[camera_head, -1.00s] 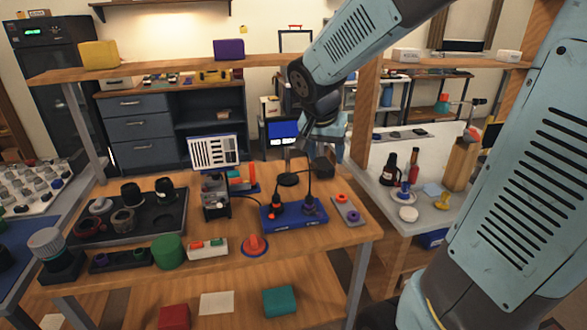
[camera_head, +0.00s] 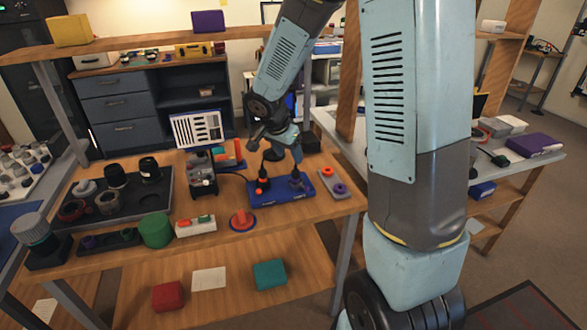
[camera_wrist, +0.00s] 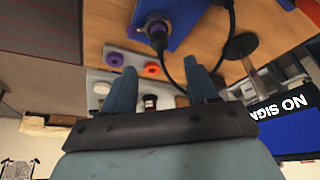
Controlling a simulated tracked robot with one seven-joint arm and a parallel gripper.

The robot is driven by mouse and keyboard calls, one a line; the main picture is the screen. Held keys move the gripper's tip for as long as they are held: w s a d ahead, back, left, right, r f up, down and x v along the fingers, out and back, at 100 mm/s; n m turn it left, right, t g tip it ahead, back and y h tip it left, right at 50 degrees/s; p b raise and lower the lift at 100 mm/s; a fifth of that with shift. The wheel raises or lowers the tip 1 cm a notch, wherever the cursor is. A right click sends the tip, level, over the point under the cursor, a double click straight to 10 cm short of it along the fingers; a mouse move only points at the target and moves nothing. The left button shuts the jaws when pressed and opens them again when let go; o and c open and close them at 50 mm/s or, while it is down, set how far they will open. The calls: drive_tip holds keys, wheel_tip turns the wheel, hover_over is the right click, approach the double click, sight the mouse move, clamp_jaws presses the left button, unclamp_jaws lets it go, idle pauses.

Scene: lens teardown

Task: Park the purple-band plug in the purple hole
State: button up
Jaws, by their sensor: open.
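The purple-band plug (camera_head: 296,182) stands in the right part of the blue panel (camera_head: 270,199), with a black cable rising from it. It also shows at the top of the wrist view (camera_wrist: 157,36). An orange-band plug (camera_head: 262,186) stands in the panel's left part. To the panel's right lies a grey plate (camera_head: 331,181) with an orange ring hole and a purple ring hole (camera_head: 340,188). The purple hole shows empty in the wrist view (camera_wrist: 115,60). My gripper (camera_wrist: 161,84) is open and empty, above and behind the panel, apart from the plug.
The black cable loops up near my fingers, beside a dark round-based stand (camera_wrist: 240,46). A small instrument (camera_head: 202,174) stands left of the panel. A red knob on a blue base (camera_head: 242,220) lies in front. A dark tray (camera_head: 120,200) holds lens parts farther left.

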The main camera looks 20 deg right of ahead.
sight(295, 170)
drive_tip(key=x, duration=1)
drive_tip(key=shift+f, duration=0.15)
clamp_jaws()
idle(0.6)
drive_tip(key=shift+r, duration=1)
idle(1.0)
drive_tip(key=shift+r, duration=2)
drive_tip(key=shift+r, duration=0.1)
drive_tip(key=shift+s, duration=0.1)
